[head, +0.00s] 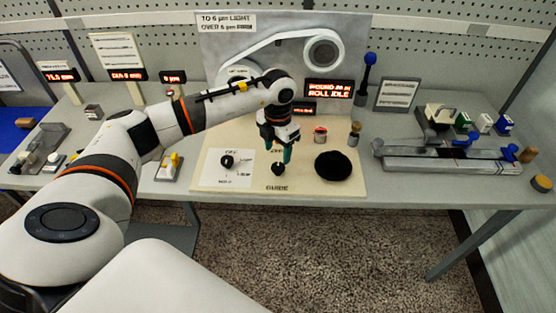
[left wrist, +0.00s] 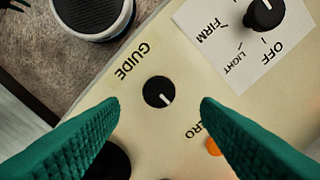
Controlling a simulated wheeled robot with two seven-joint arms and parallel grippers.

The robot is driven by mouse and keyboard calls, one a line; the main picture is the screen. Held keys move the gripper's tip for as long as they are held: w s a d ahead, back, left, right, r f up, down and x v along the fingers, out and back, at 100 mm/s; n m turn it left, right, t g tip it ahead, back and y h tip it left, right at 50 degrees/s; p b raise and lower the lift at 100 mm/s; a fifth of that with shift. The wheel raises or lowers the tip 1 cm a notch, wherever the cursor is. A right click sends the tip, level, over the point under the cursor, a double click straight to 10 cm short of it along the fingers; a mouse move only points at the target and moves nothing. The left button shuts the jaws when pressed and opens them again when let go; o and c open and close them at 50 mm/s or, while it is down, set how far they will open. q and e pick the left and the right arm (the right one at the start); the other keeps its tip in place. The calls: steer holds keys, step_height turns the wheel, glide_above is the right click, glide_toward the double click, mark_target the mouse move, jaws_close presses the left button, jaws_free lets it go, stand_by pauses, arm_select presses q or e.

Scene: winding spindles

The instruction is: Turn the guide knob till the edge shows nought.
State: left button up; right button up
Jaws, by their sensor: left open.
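The guide knob (head: 278,169) is small, round and black, on the pale panel above the printed word GUIDE. It also shows in the left wrist view (left wrist: 158,92), with its white pointer line aimed to the lower right. My left gripper (head: 281,153) points down just above the knob. In the left wrist view its green fingers (left wrist: 160,104) are open, one on each side of the knob, and nothing is between them. A red-lit display (head: 328,88) at the back reads something like "wound, roll idle". A smaller display (head: 301,108) below it is partly hidden and unreadable.
A second black knob (left wrist: 265,14) on a white FIRM, LIGHT, OFF card is beside the guide knob. An orange button (left wrist: 213,147) by the word ZERO is partly behind a finger. A large black round pad (head: 333,166) is to the right. A metal rail (head: 450,165) lies further right.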

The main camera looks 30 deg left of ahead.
mark_target(278, 166)
arm_select(q)
step_height(278, 166, down, 6)
steer(key=shift+r+p, duration=0.1)
steer(key=shift+p, duration=0.3)
steer(key=shift+c, duration=0.5)
steer(key=c, duration=0.9)
